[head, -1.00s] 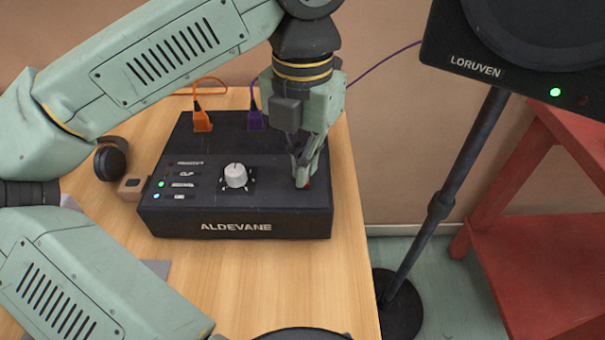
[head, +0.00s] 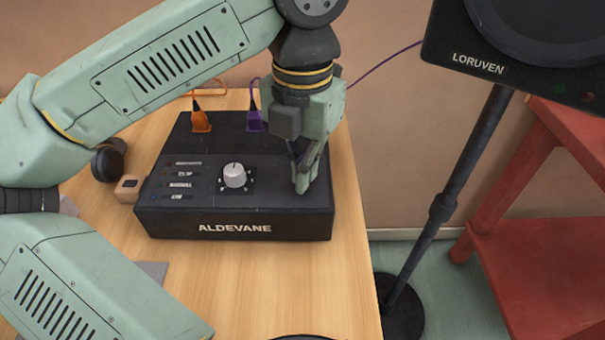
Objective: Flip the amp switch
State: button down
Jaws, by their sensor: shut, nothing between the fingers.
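The amp (head: 234,226) is a black box marked ALDEVANE on the wooden table. It has a white knob (head: 235,175) on its sloped top and a column of indicator lights (head: 160,184) at the left, all dark. My gripper (head: 302,189) is shut, pointing down, with its fingertips at the right part of the amp's top. The switch is hidden behind the fingertips, so its position cannot be seen. I cannot tell whether the fingertips touch it.
An orange plug (head: 201,122) and a purple plug (head: 255,121) stand in the amp's back. A LORUVEN speaker (head: 480,68) on a stand (head: 455,180) is at the right, its light dark. A red shelf (head: 545,255) stands beyond. Headphones (head: 108,162) lie left of the amp.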

jog(key=shift+r+p, duration=2.4)
jog(key=shift+r, duration=1.1)
